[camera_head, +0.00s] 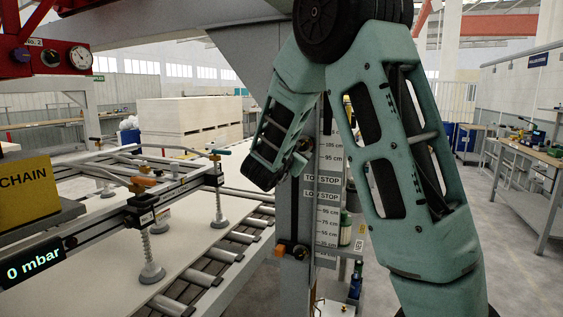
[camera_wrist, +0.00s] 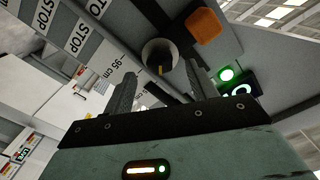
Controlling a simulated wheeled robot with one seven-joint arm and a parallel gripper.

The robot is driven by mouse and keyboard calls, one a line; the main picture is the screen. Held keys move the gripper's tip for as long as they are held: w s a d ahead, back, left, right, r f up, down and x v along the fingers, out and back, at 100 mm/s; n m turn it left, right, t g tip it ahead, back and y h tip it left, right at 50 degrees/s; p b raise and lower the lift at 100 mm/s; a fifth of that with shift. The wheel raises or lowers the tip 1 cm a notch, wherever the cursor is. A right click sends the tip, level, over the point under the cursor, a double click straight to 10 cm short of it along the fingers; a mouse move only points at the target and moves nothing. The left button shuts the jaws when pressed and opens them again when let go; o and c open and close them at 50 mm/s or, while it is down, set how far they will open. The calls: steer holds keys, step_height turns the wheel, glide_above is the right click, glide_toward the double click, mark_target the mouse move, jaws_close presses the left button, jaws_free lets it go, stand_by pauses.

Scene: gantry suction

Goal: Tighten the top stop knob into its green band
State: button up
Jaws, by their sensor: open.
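The top stop knob (camera_wrist: 160,53) shows in the wrist view as a round grey knob with a dark face and a small yellow mark. My gripper (camera_wrist: 163,70) is open, with one finger to each side of the knob in the picture. I cannot tell whether either finger touches it. A lit green lamp (camera_wrist: 227,74) and a dark dial with a pale green-white arc (camera_wrist: 239,90) sit right of the fingers. I cannot make out a green band for certain.
An orange block (camera_wrist: 203,26) is near the knob. In the head view a scale plate (camera_head: 328,220) runs down the post, with a lower orange-and-black fitting (camera_head: 283,250).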

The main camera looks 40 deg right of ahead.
steer(key=b+v, duration=0.2)
steer(key=v, duration=1.2)
steer(key=shift+b, duration=0.35)
